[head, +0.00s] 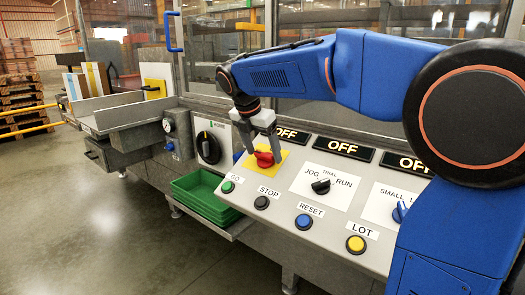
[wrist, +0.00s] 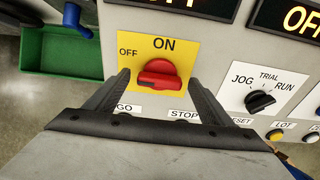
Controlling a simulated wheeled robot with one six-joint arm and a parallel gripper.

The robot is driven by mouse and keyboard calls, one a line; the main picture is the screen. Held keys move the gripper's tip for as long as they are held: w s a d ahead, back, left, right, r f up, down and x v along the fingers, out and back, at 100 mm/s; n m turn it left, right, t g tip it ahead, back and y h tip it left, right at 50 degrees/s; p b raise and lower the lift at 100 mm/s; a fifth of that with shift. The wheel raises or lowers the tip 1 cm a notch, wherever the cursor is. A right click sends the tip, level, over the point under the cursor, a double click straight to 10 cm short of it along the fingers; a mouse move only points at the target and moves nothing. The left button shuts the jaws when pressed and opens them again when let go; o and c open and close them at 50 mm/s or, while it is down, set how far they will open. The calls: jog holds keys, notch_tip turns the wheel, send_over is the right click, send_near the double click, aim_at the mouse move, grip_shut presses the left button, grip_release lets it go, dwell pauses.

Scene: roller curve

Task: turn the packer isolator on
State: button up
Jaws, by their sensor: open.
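The packer isolator appears to be the red rotary knob (head: 264,159) on a yellow plate (wrist: 184,48) marked OFF at the left and ON at the top. In the wrist view the red knob (wrist: 159,74) lies roughly level, its handle pointing toward the left, on the OFF side. My gripper (head: 256,152) is over the yellow plate in the head view. In the wrist view my gripper (wrist: 160,82) is open, with one finger on each side of the knob. I cannot tell whether either finger touches it.
The sloping panel holds a GO button (head: 227,187), a STOP button (head: 262,202), a RESET button (head: 303,222), a LOT button (head: 356,244) and a JOG/TRIAL/RUN selector (head: 321,187). Displays reading OFF (head: 347,149) line its back edge. A green bin (head: 203,196) sits at the left.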

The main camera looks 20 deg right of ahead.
jog(key=c, duration=1)
jog(key=shift+c, duration=0.2)
jog(key=shift+m, duration=0.3)
jog(key=m, duration=0.4)
jog(key=shift+s+d, duration=0.1)
jog(key=shift+s, duration=0.05)
jog(key=m+t, duration=0.1)
jog(key=m, duration=0.3)
jog(key=shift+s+m, duration=0.1)
jog(key=shift+m, duration=0.3)
jog(key=m, duration=0.4)
jog(key=shift+s+f+t, duration=0.1)
jog(key=shift+t, duration=0.2)
jog(key=shift+m, duration=2)
